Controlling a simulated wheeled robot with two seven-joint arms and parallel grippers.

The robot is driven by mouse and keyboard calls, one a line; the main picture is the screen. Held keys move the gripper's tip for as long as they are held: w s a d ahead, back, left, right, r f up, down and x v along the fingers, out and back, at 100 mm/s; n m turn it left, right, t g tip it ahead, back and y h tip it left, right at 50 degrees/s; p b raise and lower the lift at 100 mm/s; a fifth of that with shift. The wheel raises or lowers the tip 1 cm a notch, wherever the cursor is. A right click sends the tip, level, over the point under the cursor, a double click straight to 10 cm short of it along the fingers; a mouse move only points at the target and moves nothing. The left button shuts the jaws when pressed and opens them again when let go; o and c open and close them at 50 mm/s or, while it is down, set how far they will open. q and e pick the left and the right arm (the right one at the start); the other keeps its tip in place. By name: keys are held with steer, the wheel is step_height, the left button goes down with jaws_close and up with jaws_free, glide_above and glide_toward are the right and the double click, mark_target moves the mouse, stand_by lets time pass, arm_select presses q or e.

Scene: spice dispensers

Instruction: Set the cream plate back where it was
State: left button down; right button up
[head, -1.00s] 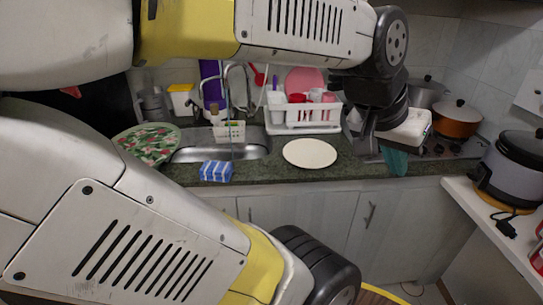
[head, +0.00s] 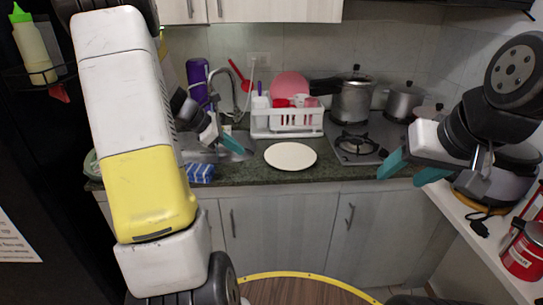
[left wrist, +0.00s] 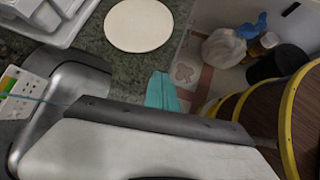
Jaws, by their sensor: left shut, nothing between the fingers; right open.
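The cream plate (head: 290,156) lies flat on the dark green countertop, in front of the white dish rack and right of the sink. It also shows at the top of the left wrist view (left wrist: 138,25). Nothing holds it. My left gripper (head: 237,147) is shut and empty over the sink area, left of the plate and apart from it. Its teal fingertips show in the left wrist view (left wrist: 161,92), apart from the plate. My right gripper (head: 405,172) is open and empty, well to the right of the plate, in front of the stove side.
The dish rack (head: 287,122) holds cups and a pink plate (head: 290,84). A blue sponge (head: 200,173) lies at the counter's front edge. Pots (head: 352,100) stand by the stove (head: 357,148). Bare countertop surrounds the plate. A red can (head: 524,252) stands on the right shelf.

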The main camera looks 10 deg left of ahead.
mark_target(272, 164)
arm_select(q)
steer(key=w+d+f+n, duration=0.1)
steer(key=w+f, duration=0.1)
steer(key=f, duration=0.1)
steer(key=w+f+n, duration=0.1)
steer(key=w+f, duration=0.1)
steer(key=f, duration=0.2)
steer(key=w+d+f, duration=0.1)
steer(key=w+f, duration=0.1)
steer(key=f, duration=0.1)
steer(key=shift+d+f+n, duration=0.2)
steer(key=shift+d+n, duration=0.15)
steer(key=shift+n, duration=0.05)
steer(key=w+d, duration=0.2)
steer(key=shift+w+d, duration=0.15)
steer(key=shift+d, duration=0.25)
steer(key=shift+w+d+t, duration=0.25)
steer(key=shift+t, duration=0.05)
steer(key=shift+w+d, duration=0.7)
steer(key=shift+d, duration=0.25)
steer(key=shift+a, duration=0.1)
